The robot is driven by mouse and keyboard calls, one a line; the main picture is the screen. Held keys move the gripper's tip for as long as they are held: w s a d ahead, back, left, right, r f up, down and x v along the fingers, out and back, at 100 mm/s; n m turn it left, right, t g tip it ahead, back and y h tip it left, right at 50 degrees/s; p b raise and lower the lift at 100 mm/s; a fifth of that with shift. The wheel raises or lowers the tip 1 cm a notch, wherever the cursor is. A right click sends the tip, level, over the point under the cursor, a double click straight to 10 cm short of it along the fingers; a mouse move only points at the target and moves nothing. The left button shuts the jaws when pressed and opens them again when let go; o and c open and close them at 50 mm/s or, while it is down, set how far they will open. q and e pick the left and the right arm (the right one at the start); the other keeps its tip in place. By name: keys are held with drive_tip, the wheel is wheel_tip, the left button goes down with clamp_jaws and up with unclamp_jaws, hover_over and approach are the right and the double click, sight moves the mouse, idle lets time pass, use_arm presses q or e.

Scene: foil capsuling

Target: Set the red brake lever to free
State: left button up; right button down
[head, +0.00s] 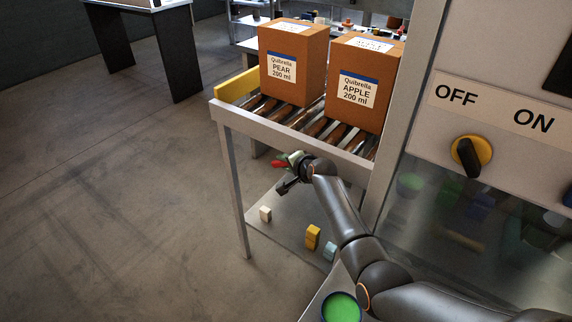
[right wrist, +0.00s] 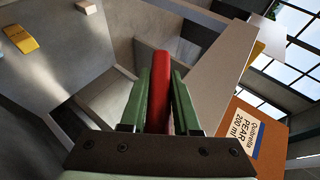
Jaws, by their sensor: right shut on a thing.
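The red brake lever (head: 278,164) shows as a small red tip at the front side of the roller conveyor (head: 290,137), below its frame. My right gripper (head: 286,166) is at the lever, its arm coming in from the lower right. In the right wrist view, the red lever (right wrist: 159,90) stands between the two green fingers of my right gripper (right wrist: 160,84), which are shut on it. Its lower end is hidden behind the gripper's body. No marking for the lever's positions can be read. My left gripper is not in view.
Two orange cartons, PEAR (head: 291,55) and APPLE (head: 364,83), stand on the rollers above. A yellow bar (head: 237,86) closes the conveyor's left end. A panel with an OFF/ON knob (head: 470,155) stands at right. Small blocks, one yellow (head: 312,237), lie on the shelf below.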

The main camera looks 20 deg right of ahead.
idle(0.3)
drive_tip(key=c, duration=0.6)
unclamp_jaws()
drive_tip(key=shift+c, duration=0.2)
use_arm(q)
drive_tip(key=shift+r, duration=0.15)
use_arm(e)
drive_tip(key=shift+r, duration=0.15)
